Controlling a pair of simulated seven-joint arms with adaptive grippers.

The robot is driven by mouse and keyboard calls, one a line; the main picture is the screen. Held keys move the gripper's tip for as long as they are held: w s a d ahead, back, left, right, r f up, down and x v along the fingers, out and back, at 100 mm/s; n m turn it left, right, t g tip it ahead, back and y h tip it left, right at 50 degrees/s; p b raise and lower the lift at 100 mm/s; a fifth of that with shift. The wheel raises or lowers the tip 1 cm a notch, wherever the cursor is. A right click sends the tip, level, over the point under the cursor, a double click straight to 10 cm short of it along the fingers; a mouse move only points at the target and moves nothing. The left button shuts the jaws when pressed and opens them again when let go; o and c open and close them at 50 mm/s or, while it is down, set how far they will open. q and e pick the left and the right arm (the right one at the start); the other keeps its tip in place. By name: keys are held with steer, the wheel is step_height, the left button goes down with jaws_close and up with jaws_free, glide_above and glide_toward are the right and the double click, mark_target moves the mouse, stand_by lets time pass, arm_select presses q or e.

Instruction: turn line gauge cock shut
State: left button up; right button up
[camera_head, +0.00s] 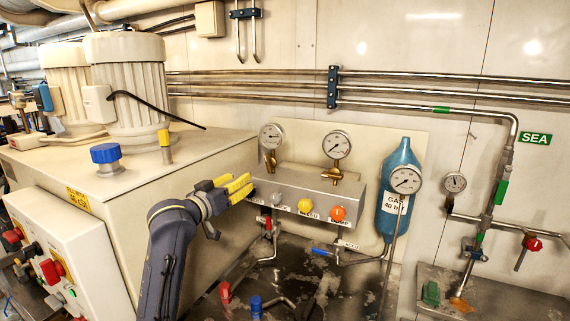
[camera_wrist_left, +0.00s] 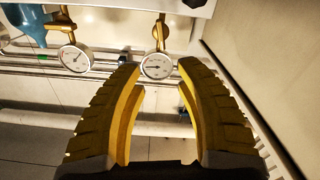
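Two round gauges stand on the grey manifold box, a left gauge (camera_head: 271,136) and a right gauge (camera_head: 337,145). Each has a brass cock below it, the left cock (camera_head: 270,161) and the right cock (camera_head: 333,175). I cannot read which is the line gauge, nor the handle positions. My left gripper (camera_head: 243,186) has yellow fingers, at the box's left end, below the left gauge. In the wrist view, turned upside down, the fingers are apart and empty. The left gauge (camera_wrist_left: 157,66) appears beyond the gap, with its brass stem (camera_wrist_left: 159,36). My right gripper is not in view.
The grey box (camera_head: 312,190) carries yellow (camera_head: 305,206) and orange (camera_head: 338,213) knobs. A blue gas bottle (camera_head: 396,200) with a gauge (camera_head: 405,180) stands to the right. Pipes run along the wall. A cream cabinet (camera_head: 200,160) stands behind the arm.

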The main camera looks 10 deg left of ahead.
mark_target(267, 163)
arm_select(q)
steer(key=x, duration=1.7)
steer(key=shift+w+a+f, duration=0.1)
steer(key=shift+w, duration=0.1)
steer(key=shift+c, duration=0.4)
jaws_close()
